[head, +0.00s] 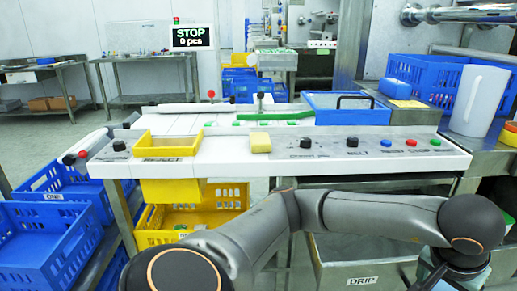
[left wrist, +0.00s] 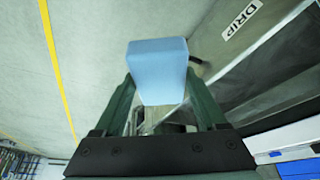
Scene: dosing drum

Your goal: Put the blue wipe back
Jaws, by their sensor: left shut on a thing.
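A light blue block-shaped wipe (left wrist: 158,68) sits between the two green fingers of my left gripper (left wrist: 157,90) in the left wrist view. The gripper is shut on it, above a pale grey floor. In the head view my left arm crosses the lower picture to the right and bends down at the right edge; its fingertips and the held wipe do not show there. Another blue block (head: 395,88) lies at the right, by a blue crate. A yellow block (head: 260,142) lies on the white bench. My right gripper is not in view.
A metal bin with a DRIP label (head: 362,280) stands under the bench (head: 230,168); the label also shows in the left wrist view (left wrist: 241,19). A white jug (head: 480,100) and blue crate (head: 430,78) stand at right. Blue crates (head: 45,235) and a yellow crate (head: 160,238) stand left.

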